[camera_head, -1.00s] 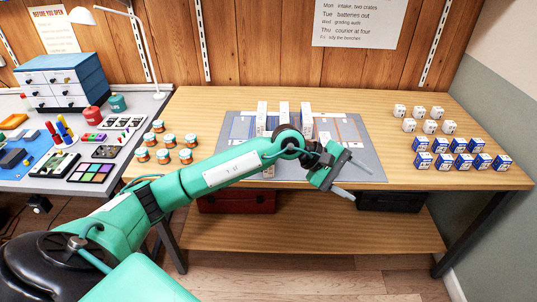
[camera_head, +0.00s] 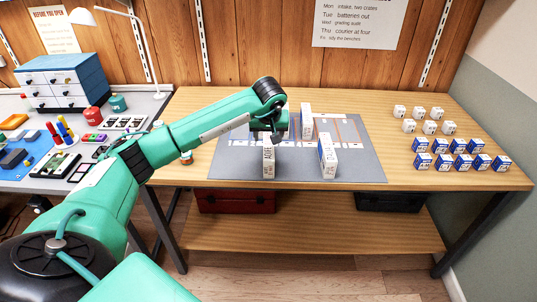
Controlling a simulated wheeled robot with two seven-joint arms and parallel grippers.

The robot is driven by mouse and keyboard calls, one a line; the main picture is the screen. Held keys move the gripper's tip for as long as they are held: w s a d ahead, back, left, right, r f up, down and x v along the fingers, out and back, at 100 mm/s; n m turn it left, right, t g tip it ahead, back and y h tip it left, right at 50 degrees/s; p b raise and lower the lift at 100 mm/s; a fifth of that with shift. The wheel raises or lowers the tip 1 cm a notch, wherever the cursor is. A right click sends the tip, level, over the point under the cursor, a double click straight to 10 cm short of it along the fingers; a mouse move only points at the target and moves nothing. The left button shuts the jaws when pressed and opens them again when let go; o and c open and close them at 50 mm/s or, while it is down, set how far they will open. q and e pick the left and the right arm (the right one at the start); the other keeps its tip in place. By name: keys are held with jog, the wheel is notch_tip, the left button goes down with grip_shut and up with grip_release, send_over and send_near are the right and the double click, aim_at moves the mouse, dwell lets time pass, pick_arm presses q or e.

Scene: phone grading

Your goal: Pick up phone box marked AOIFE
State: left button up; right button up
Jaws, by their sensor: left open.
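Upright white phone boxes stand on a grey mat (camera_head: 358,172) on the wooden table. One white box (camera_head: 268,162) is at the front left, with small dark lettering on its narrow face. A second white box with a blue side (camera_head: 328,158) is at the front right, and a third white box (camera_head: 307,120) is farther back. The lettering is too small for me to tell which one reads AOIFE. My left gripper (camera_head: 277,137) is open and points down, just above and behind the front left box. My arm hides the back left of the mat. My right gripper is not in view.
Several small blue-and-white boxes (camera_head: 461,146) and white boxes (camera_head: 430,127) stand on the right of the table. Small orange-banded jars (camera_head: 186,157) at the left are mostly behind my arm. A grey side table with a blue drawer unit (camera_head: 65,80) is farther left.

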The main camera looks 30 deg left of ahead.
aim_at(268, 146)
pick_arm(q)
jog(key=shift+x, duration=0.9)
jog(key=shift+f, duration=0.6)
jog(key=p+x, duration=0.1)
jog(key=x, duration=0.3)
jog(key=shift+f, duration=0.15)
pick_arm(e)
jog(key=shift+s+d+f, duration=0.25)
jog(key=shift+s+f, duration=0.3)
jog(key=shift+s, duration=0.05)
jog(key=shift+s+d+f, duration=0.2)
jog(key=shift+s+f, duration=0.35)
pick_arm(q)
jog(key=shift+s, duration=0.1)
jog(key=c, duration=1.1)
jog(key=shift+c, duration=0.7)
